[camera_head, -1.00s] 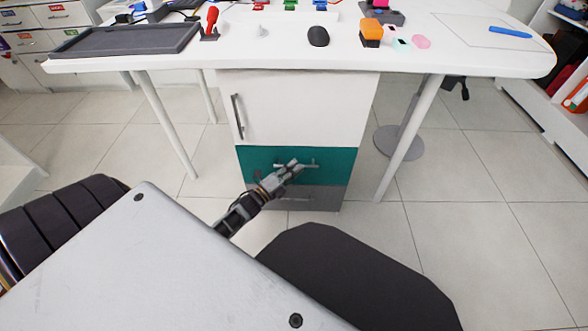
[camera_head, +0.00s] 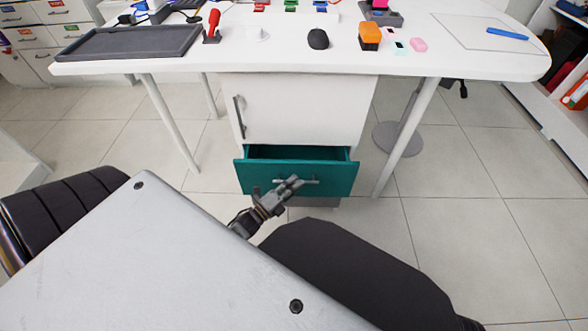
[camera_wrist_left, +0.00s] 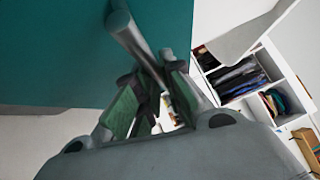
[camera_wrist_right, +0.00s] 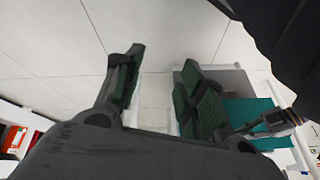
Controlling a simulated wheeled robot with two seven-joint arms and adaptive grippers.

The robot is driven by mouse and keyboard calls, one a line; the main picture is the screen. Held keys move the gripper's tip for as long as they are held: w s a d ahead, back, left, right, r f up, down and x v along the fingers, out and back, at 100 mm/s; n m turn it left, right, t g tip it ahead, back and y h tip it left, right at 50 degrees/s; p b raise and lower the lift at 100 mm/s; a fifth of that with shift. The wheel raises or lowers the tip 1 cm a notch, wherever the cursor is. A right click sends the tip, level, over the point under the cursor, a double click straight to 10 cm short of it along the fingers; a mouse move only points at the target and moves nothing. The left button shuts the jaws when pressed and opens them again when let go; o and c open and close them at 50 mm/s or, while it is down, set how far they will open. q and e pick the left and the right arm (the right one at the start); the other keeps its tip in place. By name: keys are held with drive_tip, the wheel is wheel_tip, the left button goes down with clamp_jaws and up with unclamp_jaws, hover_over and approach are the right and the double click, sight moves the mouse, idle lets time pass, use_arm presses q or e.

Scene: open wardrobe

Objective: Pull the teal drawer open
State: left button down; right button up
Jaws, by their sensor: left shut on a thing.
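The teal drawer (camera_head: 335,178) is partly open in the head view, standing out from the cabinet under the desk. Its dark inside shows above the front panel. My left gripper (camera_head: 293,183) is at the middle of the drawer front, shut on the drawer's bar handle (camera_head: 312,181). In the left wrist view the handle (camera_wrist_left: 138,45) runs between the fingers (camera_wrist_left: 150,95), and the teal front (camera_wrist_left: 60,50) fills the upper left. My right gripper (camera_wrist_right: 158,85) shows in the right wrist view with its fingers apart and nothing between them. The drawer (camera_wrist_right: 255,118) is beyond it.
The white cabinet door (camera_head: 300,110) above the drawer is shut. A grey drawer (camera_head: 312,201) lies below, mostly hidden. The white desk (camera_head: 270,62) carries a grey tray (camera_head: 125,42), a black mouse (camera_head: 318,39) and small items. Desk legs stand on both sides; tiled floor (camera_head: 455,220) at right is clear.

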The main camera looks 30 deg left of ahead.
wheel_tip(320, 180, up, 5)
drive_tip(key=s+d+h+p, duration=0.1)
drive_tip(key=d+p, duration=0.1)
use_arm(q)
drive_tip(key=s+d+p, duration=0.1)
drive_tip(key=s+d, duration=0.3)
drive_tip(key=s, duration=0.3)
drive_tip(key=s+d+p, duration=0.2)
drive_tip(key=s+d, duration=0.2)
drive_tip(key=s, duration=0.3)
drive_tip(key=shift+s+d, duration=0.15)
drive_tip(key=shift+d, duration=0.2)
use_arm(e)
drive_tip(key=shift+g, duration=0.9)
wheel_tip(320, 180, down, 4)
drive_tip(key=shift+d+f, duration=0.15)
drive_tip(key=shift+f, duration=0.1)
use_arm(q)
drive_tip(key=c, duration=1.5)
unclamp_jaws()
drive_tip(key=shift+s, duration=0.1)
drive_tip(key=v, duration=1.1)
drive_tip(key=shift+s+a+f, duration=0.1)
drive_tip(key=shift+s, duration=0.25)
drive_tip(key=shift+s, duration=0.1)
use_arm(e)
drive_tip(key=shift+s, duration=0.1)
